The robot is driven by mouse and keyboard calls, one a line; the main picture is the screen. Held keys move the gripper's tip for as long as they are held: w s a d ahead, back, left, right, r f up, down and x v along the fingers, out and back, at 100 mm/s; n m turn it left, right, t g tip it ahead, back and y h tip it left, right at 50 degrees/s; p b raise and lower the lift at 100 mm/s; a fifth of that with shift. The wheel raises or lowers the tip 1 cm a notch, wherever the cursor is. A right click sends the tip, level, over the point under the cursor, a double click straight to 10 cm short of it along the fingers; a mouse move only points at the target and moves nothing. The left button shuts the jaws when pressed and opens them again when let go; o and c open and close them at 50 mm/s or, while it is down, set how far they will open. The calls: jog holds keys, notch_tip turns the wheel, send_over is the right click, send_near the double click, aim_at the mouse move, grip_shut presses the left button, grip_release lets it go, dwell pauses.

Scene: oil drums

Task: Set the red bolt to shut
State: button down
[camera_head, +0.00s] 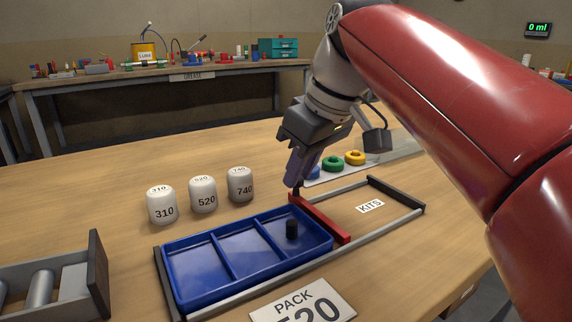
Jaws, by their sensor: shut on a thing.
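The red bolt (322,219) is a long red bar lying along the right end of the blue tray (203,299), between the tray and the KITS label. My gripper (296,187) points down at the far end of the bolt and is shut on it there, apparently on a small dark upright part. The fingertips hide most of the grip. The tray has three compartments and lies between rails (349,238). I cannot tell whether the bolt's ends meet both rails.
White drums marked 310 (161,207), 520 (203,195) and 740 (240,185) stand behind the tray. A PACK 520 card (303,303) lies in front.

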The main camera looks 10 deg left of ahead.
jog(key=shift+s+d, duration=0.1)
jog(key=shift+d, duration=0.05)
jog(key=c, duration=1.3)
grip_release()
jog(key=shift+o, duration=0.2)
jog(key=p+v, duration=0.2)
jog(key=v, duration=0.6)
jog(key=shift+f, duration=0.1)
